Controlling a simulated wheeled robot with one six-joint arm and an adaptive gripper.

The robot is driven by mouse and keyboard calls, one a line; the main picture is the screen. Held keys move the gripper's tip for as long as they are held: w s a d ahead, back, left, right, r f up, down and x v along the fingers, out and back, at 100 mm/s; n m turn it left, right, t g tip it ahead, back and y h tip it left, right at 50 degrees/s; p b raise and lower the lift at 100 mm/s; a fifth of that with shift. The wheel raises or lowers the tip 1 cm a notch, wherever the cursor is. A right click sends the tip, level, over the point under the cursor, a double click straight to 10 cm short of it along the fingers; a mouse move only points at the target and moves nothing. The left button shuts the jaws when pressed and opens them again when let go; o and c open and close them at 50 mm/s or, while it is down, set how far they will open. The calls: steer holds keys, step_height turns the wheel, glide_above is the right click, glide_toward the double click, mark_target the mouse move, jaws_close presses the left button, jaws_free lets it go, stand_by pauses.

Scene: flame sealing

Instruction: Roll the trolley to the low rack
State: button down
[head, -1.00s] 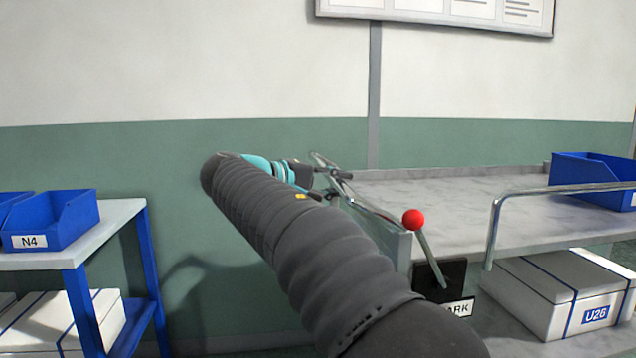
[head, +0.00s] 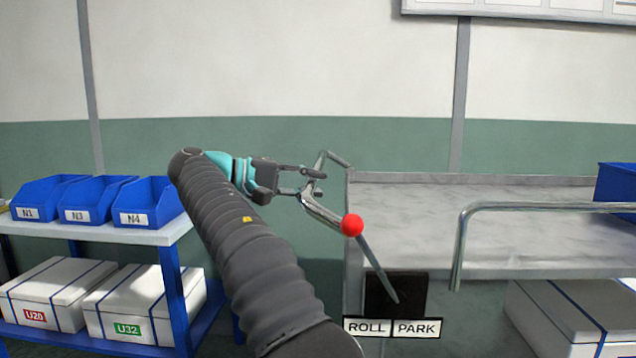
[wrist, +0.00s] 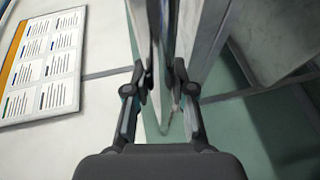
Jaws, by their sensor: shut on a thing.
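The trolley (head: 400,205) stands at right in the head view, with a grey marbled top and a raised rim. At its left end are a bent metal push handle (head: 333,156) and a lever with a red ball (head: 352,225). The lever's ball leans left, above the word ROLL on the plate (head: 392,328). My gripper (head: 316,182) is shut on the push handle. In the wrist view my gripper (wrist: 160,90) has one finger on each side of the metal bar (wrist: 158,55). The low rack (head: 172,285), blue-framed with a pale top, stands at left, apart from the trolley.
The rack holds blue bins (head: 147,203) on top and white boxes (head: 145,303) below. A rail (head: 545,206) runs along the trolley's near side, with a blue bin (head: 618,182) on top and a white box (head: 560,320) below. Floor between is largely hidden by my arm.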

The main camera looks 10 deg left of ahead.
steer(key=shift+a+f, duration=0.15)
steer(key=shift+a, duration=0.15)
steer(key=c, duration=1)
jaws_free()
steer(key=shift+w+d, duration=0.1)
steer(key=shift+w, duration=0.05)
